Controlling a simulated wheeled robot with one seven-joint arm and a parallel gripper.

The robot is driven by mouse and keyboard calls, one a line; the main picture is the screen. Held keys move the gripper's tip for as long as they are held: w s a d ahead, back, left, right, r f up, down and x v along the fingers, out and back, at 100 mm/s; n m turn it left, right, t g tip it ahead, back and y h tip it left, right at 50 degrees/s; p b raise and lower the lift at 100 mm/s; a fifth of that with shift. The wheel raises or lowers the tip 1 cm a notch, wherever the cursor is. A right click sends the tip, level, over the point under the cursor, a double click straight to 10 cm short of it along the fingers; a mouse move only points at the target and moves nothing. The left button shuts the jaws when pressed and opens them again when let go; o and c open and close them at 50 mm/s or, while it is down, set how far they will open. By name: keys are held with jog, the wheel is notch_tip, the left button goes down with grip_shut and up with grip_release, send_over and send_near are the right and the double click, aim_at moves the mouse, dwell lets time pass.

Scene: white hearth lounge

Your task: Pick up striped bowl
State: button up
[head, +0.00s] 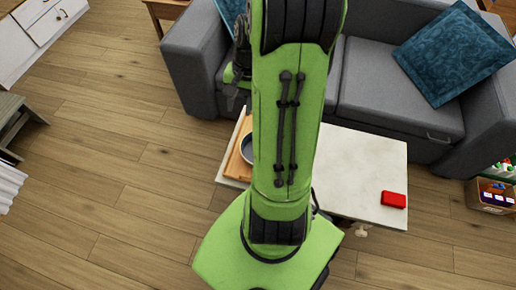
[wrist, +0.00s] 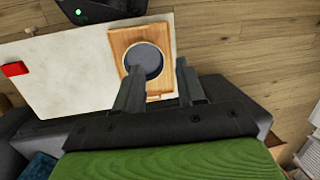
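A round bowl (wrist: 146,60) with a dark blue-grey inside and a pale rim sits on a wooden board (wrist: 119,43) on the white table. I cannot make out stripes on it. In the head view only a slice of the bowl (head: 246,150) and board (head: 232,163) shows, since my arm hides the rest. My gripper (wrist: 158,66) is open in the wrist view, its two fingers apart with nothing held between them. The fingertips overlap the board's near part in the picture, close to the bowl; their height above it is hard to tell.
The white tabletop (head: 362,165) is mostly bare, with a red box (head: 394,199) at its right end. A grey sofa (head: 375,98) with a blue cushion (head: 455,52) stands directly behind the table. Open wood floor (head: 120,170) lies to the left.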

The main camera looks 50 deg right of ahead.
jog(key=s+d+f+m+t+y+b, duration=0.1)
jog(key=s+d+f+m+t+b, duration=0.15)
jog(key=s+f+m, duration=0.65)
jog(key=d+f+m+t+y+b, duration=0.15)
jog(key=d+f+m+t, duration=0.25)
jog(key=f, duration=1.1)
jog(key=s+d+f+m+t+b, duration=0.35)
jog(key=s+f+m, duration=0.2)
jog(key=f, duration=0.65)
jog(key=shift+m, duration=0.25)
jog(key=b+x, duration=0.1)
jog(key=x, duration=0.4)
jog(key=b+x, duration=0.1)
jog(key=x, duration=0.4)
jog(key=r+b+x, duration=0.1)
jog(key=x, duration=0.5)
jog(key=shift+w+r, duration=0.1)
jog(key=shift+w, duration=0.35)
jog(key=shift+r, duration=0.1)
grip_shut()
jog(key=shift+t, duration=0.3)
